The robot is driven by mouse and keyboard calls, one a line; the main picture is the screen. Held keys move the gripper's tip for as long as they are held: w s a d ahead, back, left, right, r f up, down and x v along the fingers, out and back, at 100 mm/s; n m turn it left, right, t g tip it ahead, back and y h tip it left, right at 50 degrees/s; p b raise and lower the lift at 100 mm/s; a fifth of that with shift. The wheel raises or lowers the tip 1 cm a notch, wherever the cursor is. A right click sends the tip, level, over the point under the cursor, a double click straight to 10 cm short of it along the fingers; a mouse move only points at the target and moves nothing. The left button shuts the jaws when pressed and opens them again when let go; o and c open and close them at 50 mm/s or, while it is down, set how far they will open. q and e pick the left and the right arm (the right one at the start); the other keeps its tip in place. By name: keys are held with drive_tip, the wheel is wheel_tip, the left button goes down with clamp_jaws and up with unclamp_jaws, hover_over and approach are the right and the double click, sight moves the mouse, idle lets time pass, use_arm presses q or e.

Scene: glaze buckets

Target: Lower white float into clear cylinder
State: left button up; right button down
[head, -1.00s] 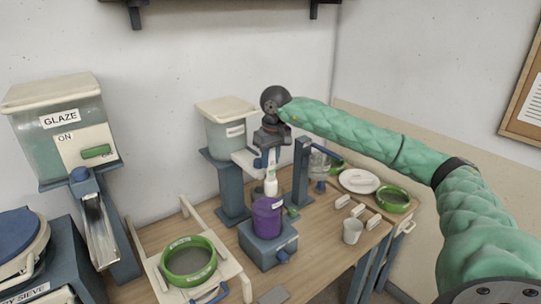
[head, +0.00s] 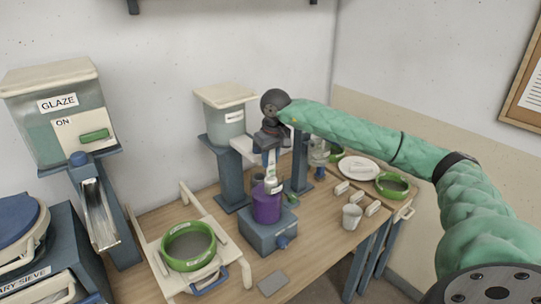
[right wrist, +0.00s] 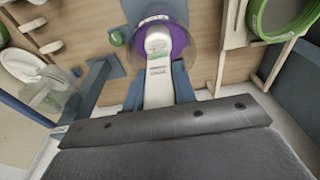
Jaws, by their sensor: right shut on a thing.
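The white float (head: 272,170) hangs upright below my right gripper (head: 270,151), which is shut on it. It also shows in the right wrist view (right wrist: 158,67), between the blue fingers (right wrist: 158,92). The clear cylinder (right wrist: 119,50) shows as a faint round wall around the float there. Purple liquid (head: 266,207) fills the cylinder's lower part in the head view. The float's lower end is over or inside the cylinder's mouth, in line with the purple. I cannot tell how deep it is. My left gripper is out of view.
The cylinder stands on a blue block (head: 268,237) on the wooden table (head: 315,238). A white cup (head: 352,217) stands to the right, a green-rimmed sieve (head: 188,246) to the left. A blue post (head: 300,162) stands close behind my right gripper.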

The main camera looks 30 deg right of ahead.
sight(271, 178)
drive_tip(key=shift+f, duration=1.2)
drive_tip(key=shift+s+f+b, duration=0.1)
drive_tip(key=shift+f+b, duration=0.25)
drive_tip(key=shift+f, duration=1.2)
drive_tip(key=c, duration=1.2)
unclamp_jaws()
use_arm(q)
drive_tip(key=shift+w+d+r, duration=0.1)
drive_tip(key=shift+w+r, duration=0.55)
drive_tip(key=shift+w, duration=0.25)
use_arm(e)
drive_tip(key=shift+o, duration=0.7)
drive_tip(key=shift+f, duration=0.1)
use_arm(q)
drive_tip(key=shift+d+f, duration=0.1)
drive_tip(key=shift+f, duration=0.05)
